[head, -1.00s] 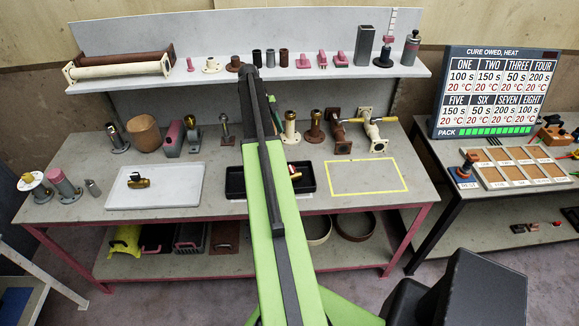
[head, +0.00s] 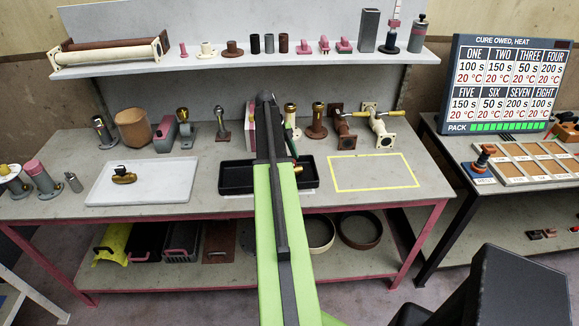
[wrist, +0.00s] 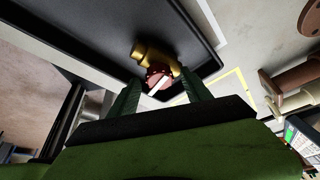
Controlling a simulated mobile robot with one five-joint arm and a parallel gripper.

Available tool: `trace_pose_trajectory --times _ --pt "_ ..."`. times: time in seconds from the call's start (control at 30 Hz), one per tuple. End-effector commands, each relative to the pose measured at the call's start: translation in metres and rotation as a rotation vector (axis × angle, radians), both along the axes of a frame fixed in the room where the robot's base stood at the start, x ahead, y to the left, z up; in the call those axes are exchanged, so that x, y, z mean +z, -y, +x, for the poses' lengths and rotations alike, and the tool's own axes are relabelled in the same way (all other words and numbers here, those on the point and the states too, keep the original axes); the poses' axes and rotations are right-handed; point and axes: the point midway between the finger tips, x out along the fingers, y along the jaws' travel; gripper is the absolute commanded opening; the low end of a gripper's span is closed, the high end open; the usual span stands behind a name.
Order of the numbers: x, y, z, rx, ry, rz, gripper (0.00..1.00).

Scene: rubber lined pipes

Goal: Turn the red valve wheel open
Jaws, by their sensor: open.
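In the wrist view, a brass valve (wrist: 147,52) with a red wheel (wrist: 159,78) lies at the black tray (wrist: 205,62). A pale bar crosses the wheel. My gripper (wrist: 161,82) has its two dark green fingers apart, one on each side of the wheel. I cannot tell whether they touch it. In the head view, my green arm reaches over the black tray (head: 237,190) and hides most of the valve and my gripper. A small brass-coloured bit (head: 298,169) shows just right of the arm.
A white board (head: 142,192) with another brass fitting (head: 123,175) lies left of the tray. A yellow-outlined area (head: 372,172) to the right is empty. Several pipe fittings stand along the bench's back, below a loaded shelf (head: 240,58). A side bench holds a sign (head: 500,85).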

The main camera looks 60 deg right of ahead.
Motion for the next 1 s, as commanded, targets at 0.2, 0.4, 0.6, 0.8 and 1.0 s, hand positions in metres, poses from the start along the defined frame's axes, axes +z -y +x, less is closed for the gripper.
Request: trace_pose_trajectory --times 0.2,0.4,0.6,0.8,1.0 --pt "0.0009 0.0001 -0.0001 0.0 0.0 0.0 0.57" --pt "0.001 0.0 0.0 0.0 0.0 0.0 0.31" --pt "0.0009 0.0 0.0 0.0 0.0 0.0 0.05" --pt "0.0009 -0.0002 0.0 0.004 0.0 0.001 0.0" --pt "0.0009 -0.0013 -0.0004 0.049 -0.001 0.001 0.0"
